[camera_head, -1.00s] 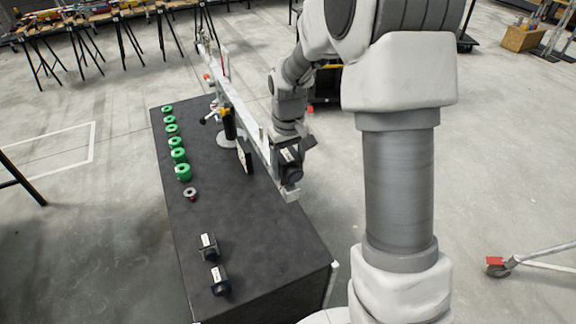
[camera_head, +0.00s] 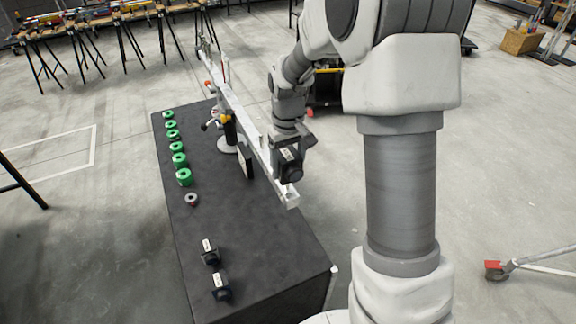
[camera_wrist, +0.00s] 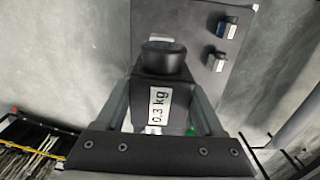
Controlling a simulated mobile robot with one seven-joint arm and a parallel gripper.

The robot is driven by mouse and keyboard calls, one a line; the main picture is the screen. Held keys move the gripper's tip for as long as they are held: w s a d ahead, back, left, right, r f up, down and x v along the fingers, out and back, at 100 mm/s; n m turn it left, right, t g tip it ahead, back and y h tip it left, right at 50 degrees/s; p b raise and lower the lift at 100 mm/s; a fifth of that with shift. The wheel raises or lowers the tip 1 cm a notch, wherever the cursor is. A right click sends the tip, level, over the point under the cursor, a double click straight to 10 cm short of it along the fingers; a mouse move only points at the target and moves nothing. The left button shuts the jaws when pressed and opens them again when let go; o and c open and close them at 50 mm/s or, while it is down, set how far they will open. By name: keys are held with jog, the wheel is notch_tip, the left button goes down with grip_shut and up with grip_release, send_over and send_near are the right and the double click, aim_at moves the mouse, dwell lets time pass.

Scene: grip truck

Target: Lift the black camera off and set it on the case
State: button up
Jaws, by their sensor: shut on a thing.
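The black camera (camera_head: 290,167), a boxy body with a round lens, is at the near end of a long white beam (camera_head: 262,135). In the wrist view the camera (camera_wrist: 150,92) carries a white "0.3 kg" label and sits between my fingers. My gripper (camera_wrist: 163,82) is shut on it; it also shows in the head view (camera_head: 289,148), coming from above. I cannot tell whether the camera still touches the beam. The black case (camera_head: 250,250) lies below and to the left, its top flat.
Two other black cameras (camera_head: 210,252) (camera_head: 220,286) stand on the case's near part. Several green rolls (camera_head: 179,160) and a grey ring (camera_head: 192,199) line its left edge. The beam's stand (camera_head: 228,143) is on the case. The case's middle and near right are clear.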

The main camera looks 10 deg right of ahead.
aim_at(288, 155)
jog(key=shift+r+p, duration=0.8)
jog(key=shift+r, duration=0.5)
notch_tip(288, 155, up, 14)
jog(key=p, duration=0.8)
jog(key=shift+f, duration=0.25)
dwell(0.5)
jog(key=shift+f, duration=0.15)
